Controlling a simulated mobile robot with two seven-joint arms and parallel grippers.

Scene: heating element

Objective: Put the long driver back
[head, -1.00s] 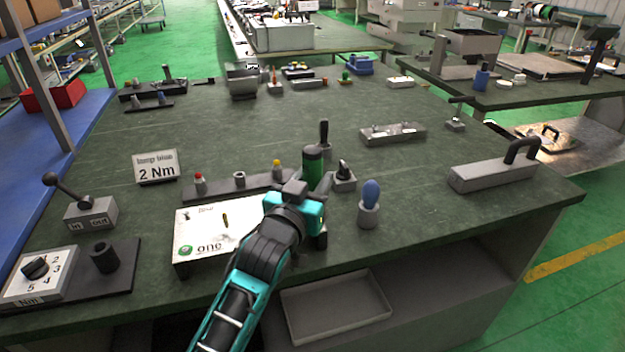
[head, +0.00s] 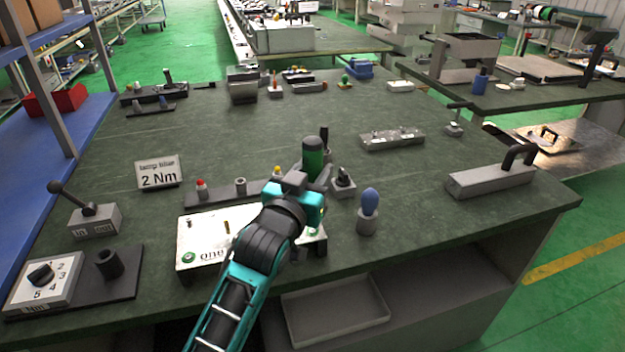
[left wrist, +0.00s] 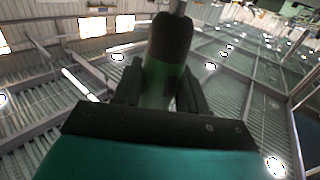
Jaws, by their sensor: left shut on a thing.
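My left gripper (head: 314,184) is shut on the long driver (head: 313,157), which has a green and black handle and stands about upright. In the left wrist view, the driver (left wrist: 165,60) rises between the two fingers (left wrist: 160,95), with the ceiling behind it. My left gripper is above the right end of a white box (head: 205,240) and a dark holder strip (head: 215,198). The driver's lower end is hidden behind the gripper, so I cannot tell what is under it. My right gripper is out of view.
The strip bears a red-topped piece (head: 201,188), a grey socket and a yellow-topped piece (head: 277,173). A black-topped grey block (head: 344,184) and a blue-handled tool in a grey holder (head: 368,210) stand just right of my gripper.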

